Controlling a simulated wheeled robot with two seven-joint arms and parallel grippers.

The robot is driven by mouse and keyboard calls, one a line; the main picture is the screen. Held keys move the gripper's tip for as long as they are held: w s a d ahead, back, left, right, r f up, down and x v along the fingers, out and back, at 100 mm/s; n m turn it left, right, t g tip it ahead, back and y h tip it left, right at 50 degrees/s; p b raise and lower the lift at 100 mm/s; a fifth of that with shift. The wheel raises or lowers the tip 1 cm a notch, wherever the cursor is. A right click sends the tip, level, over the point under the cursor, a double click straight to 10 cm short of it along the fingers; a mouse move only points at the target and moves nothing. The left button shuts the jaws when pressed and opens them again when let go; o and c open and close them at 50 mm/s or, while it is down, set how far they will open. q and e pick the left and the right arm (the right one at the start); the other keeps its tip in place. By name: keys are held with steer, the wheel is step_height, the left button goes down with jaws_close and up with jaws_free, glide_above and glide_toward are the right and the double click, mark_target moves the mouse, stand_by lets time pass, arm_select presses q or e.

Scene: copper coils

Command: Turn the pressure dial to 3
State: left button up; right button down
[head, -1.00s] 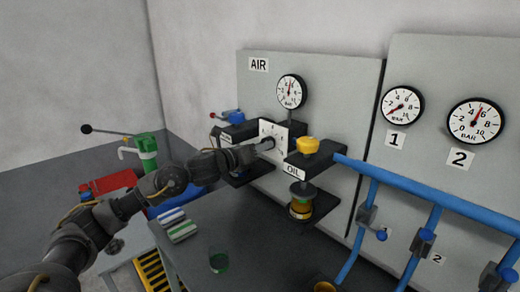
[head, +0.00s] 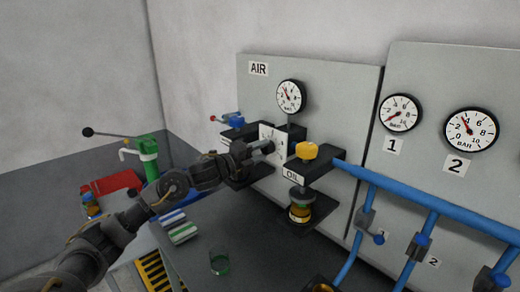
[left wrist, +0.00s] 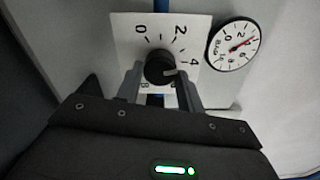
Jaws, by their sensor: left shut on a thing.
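The pressure dial is a black knob (left wrist: 159,67) on a white numbered plate (left wrist: 126,45) in the left wrist view. The knob's pale mark faces right and slightly down, toward the 4 side. My left gripper (left wrist: 160,92) is shut on the knob, one finger on each side. In the head view my left gripper (head: 262,148) reaches the white dial plate (head: 279,138), and the knob is mostly hidden. The AIR gauge (head: 291,97) above has its needle up and left; the wrist view also shows a gauge (left wrist: 233,45). My right gripper is out of view.
An OIL unit with a yellow knob (head: 306,151) stands close to the right of the dial. Blue pipes (head: 400,195) run farther right, below gauge 1 (head: 400,113) and gauge 2 (head: 471,130). A green-tinted glass (head: 219,262) stands on the dark bench.

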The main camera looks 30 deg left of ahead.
arm_select(q)
steer(key=shift+n+p, duration=0.55)
steer(key=shift+n, duration=0.75)
steer(key=o, duration=1)
steer(key=shift+s+a+f, duration=0.1)
steer(key=shift+s+a, duration=0.05)
steer(key=shift+s, duration=0.15)
steer(key=shift+b+v, duration=1.95)
steer(key=shift+v, duration=3.2)
